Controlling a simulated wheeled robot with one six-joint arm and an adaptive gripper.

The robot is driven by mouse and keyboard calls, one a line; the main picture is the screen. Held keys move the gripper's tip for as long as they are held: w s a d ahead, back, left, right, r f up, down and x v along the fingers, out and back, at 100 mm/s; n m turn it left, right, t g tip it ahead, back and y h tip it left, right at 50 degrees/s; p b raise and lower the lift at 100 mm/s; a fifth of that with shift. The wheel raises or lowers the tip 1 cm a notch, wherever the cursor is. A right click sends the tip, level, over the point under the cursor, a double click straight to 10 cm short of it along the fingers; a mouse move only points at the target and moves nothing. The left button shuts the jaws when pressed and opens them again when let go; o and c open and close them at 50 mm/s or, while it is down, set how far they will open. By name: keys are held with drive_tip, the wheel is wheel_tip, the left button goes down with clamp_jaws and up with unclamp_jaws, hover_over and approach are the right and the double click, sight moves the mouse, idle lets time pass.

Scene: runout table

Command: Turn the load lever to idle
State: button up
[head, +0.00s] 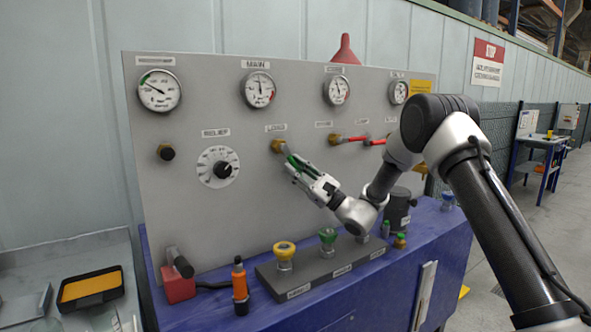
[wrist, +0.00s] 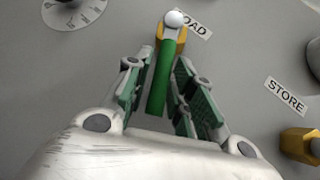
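The load lever has a green handle (wrist: 161,78) on a brass valve body (head: 277,146) with a pale knob-like end, below a label partly readable as "OAD" (wrist: 195,25). In the wrist view the handle points down the picture, towards my palm. In the head view it slants down to the right. My gripper (head: 297,169) is at the panel with its fingers apart. In the wrist view my gripper (wrist: 166,60) has one finger on each side of the green handle, with gaps visible. Whether a pad touches it is unclear. No idle marking can be read.
Red-handled valves (head: 352,139) sit to the right on the grey panel (head: 215,110). A relief dial (head: 219,168) is to the left. Below, coloured knobs (head: 284,251), an orange-and-black bottle-like item (head: 240,284) and a red block (head: 179,284) stand on the blue bench (head: 345,300).

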idle(0.3)
drive_tip(key=v, duration=1.2)
